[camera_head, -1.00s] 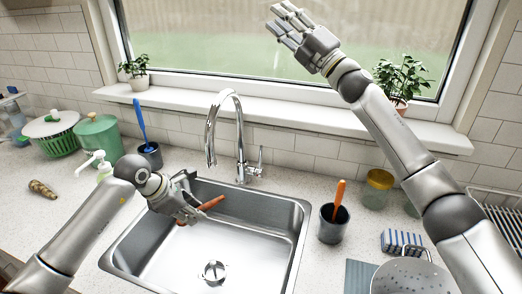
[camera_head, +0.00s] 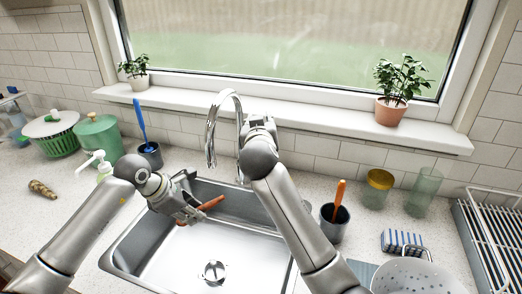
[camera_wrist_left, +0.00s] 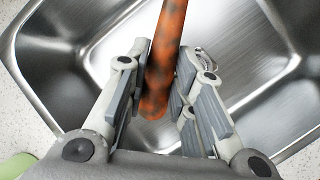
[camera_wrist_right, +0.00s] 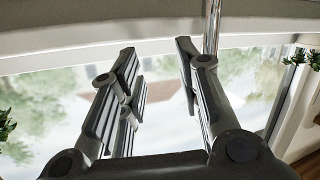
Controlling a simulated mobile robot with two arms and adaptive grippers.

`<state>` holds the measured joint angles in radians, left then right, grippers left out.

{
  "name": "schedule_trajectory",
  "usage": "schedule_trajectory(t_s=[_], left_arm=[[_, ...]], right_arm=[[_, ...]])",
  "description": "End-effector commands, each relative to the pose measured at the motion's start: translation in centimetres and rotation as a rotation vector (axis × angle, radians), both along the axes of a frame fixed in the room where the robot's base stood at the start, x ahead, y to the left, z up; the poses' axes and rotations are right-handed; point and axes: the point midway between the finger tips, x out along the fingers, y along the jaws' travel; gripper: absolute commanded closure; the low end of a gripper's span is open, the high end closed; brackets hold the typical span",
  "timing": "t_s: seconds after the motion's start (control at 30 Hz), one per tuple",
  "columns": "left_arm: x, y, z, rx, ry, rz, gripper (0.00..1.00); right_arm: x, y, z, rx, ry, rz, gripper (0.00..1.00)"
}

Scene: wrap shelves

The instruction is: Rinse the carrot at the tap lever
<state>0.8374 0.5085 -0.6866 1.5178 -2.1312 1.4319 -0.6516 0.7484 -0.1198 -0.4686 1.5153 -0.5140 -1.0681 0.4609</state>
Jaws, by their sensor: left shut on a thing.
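The carrot (camera_head: 212,203) is orange, with dark patches showing in the left wrist view (camera_wrist_left: 163,60). My left gripper (camera_head: 192,211) is shut on it and holds it over the left part of the steel sink (camera_head: 185,262). No water shows from the spout. My right gripper (camera_head: 259,124) is up beside the tap's neck, and its hand and forearm hide the lever. In the right wrist view its fingers (camera_wrist_right: 158,60) are apart and empty, with a chrome tube near the right finger.
A dark cup with an orange-handled tool (camera_head: 334,222) stands right of the sink, near my right arm. Glass jars (camera_head: 377,190), a striped sponge (camera_head: 402,241) and a colander (camera_head: 415,276) are farther right. A potted plant (camera_head: 391,110) stands on the sill.

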Motion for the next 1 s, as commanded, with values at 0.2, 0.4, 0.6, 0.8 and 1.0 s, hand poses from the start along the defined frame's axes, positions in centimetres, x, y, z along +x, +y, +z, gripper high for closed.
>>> schedule_trajectory(t_s=[0.2,0.4,0.6,0.8,1.0], left_arm=[[0.0,0.0,0.0,0.000,0.000,0.000,1.00],[0.0,0.0,0.0,0.000,0.000,0.000,1.00],[0.0,0.0,0.0,-0.001,0.000,0.000,1.00],[0.0,0.0,0.0,-0.001,0.000,0.000,1.00],[0.0,0.0,0.0,0.000,0.000,0.000,1.00]], right_arm=[[-4.1,1.0,-6.0,0.194,0.136,-0.104,0.69],[-5.0,1.1,-7.6,0.248,0.169,-0.142,0.69],[-3.0,0.7,-8.4,0.246,0.170,-0.144,0.69],[-0.3,0.3,-9.5,0.244,0.169,-0.143,0.69],[2.2,-0.1,-10.5,0.245,0.168,-0.142,0.69]])
